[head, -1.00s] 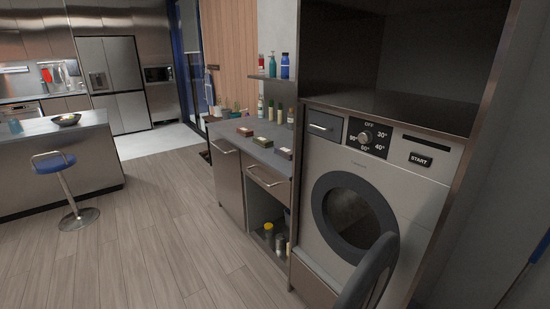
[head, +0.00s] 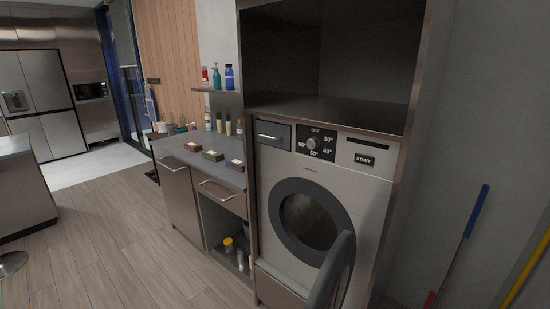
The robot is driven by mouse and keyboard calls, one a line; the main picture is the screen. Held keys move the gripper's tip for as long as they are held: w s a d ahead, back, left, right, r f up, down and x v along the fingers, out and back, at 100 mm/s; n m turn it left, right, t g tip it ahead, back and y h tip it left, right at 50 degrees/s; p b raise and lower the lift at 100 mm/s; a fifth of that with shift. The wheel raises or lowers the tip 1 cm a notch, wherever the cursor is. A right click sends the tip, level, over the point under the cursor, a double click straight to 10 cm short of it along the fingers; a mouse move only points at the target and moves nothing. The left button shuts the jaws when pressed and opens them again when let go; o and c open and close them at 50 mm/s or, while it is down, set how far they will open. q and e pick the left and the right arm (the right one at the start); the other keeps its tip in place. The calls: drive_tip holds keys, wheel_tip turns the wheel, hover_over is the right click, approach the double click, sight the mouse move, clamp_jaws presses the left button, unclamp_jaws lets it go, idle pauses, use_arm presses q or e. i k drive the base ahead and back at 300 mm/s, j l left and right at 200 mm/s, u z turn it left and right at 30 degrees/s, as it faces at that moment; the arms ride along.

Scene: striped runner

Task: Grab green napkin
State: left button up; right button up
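Three small boxes stand in a row on the grey counter (head: 178,141) left of the washing machine. They may be napkin packs, but they are too small to tell. The middle box (head: 213,155) looks greenish on its side, the far box (head: 193,147) brownish, and the near box (head: 235,164) dark red with a pale top. No loose green napkin can be made out. Neither of my grippers is in view.
The washing machine (head: 377,190) has its round door (head: 335,270) swung open towards me. Bottles stand on the small shelf (head: 222,93) and along the counter's back. Blue (head: 477,210) and yellow (head: 529,255) poles lean at right. Floor (head: 130,265) at left is clear.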

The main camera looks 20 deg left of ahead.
sight(212, 156)
drive_tip(key=i+j+z, duration=0.15)
drive_tip(key=j, duration=0.85)
drive_tip(key=i+j+z, duration=0.1)
drive_tip(key=i+j, duration=0.15)
drive_tip(key=j, duration=0.75)
drive_tip(key=i+j+z, duration=0.15)
drive_tip(key=j, duration=0.85)
drive_tip(key=j+z, duration=0.1)
drive_tip(key=j, duration=0.9)
